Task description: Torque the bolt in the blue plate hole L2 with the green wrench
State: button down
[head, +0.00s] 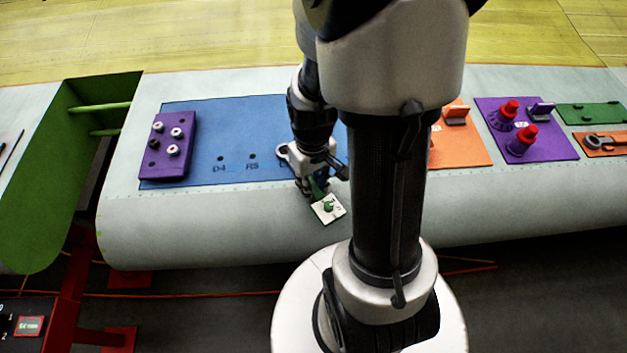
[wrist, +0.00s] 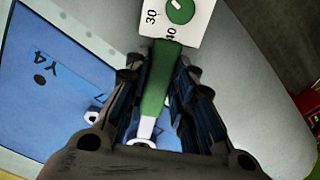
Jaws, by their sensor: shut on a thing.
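The green wrench has a green handle (wrist: 157,90), a pale shaft and a white dial block with a green knob (wrist: 181,12), marked 30 and 40. My gripper (wrist: 162,75) is shut on the green handle, one finger on each side. In the head view my gripper (head: 316,184) is over the front edge of the blue plate (head: 228,115), with the dial block (head: 328,208) toward me. A bolt head (wrist: 95,112) shows on the plate beside the left finger. The wrench's working end is partly hidden by my gripper, so its contact with a bolt cannot be told. I cannot read L2.
A purple block (head: 158,163) with several bolts stands on the plate's left. Labelled holes lie in its middle.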

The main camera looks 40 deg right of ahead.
jog(key=shift+a, duration=0.1)
jog(key=shift+w+a+m, duration=0.15)
jog(key=shift+a+m, duration=0.45)
jog(key=shift+a, duration=0.05)
jog(key=shift+w+a+m, duration=0.15)
jog(key=shift+a+m, duration=0.45)
jog(key=shift+w+a+m, duration=0.3)
jog(key=shift+a+m, duration=0.3)
jog(key=shift+a, duration=0.05)
jog(key=shift+w+a+m, duration=0.25)
jog(key=shift+a+m, duration=0.35)
jog(key=shift+w+a, duration=0.15)
jog(key=shift+a, duration=0.1)
jog(key=shift+r, duration=0.1)
